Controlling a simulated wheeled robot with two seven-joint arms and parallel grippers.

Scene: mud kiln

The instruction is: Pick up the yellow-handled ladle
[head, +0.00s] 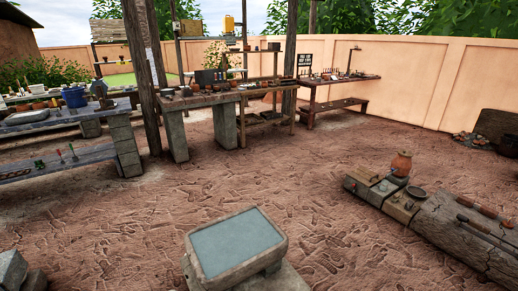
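I cannot make out a yellow-handled ladle in the head view; the small items on the distant tables are too small to tell apart. A yellow object (229,24) stands high at the back, but its shape does not read as a ladle. Neither of my grippers is in view.
A stone basin (281,240) with a flat grey-blue top stands close in front. A low log bench (460,232) at right bears a clay pot (401,163) and tools. Worktables (212,98) stand at the back and left, beside wooden posts (143,75). Open ground (140,225) lies between.

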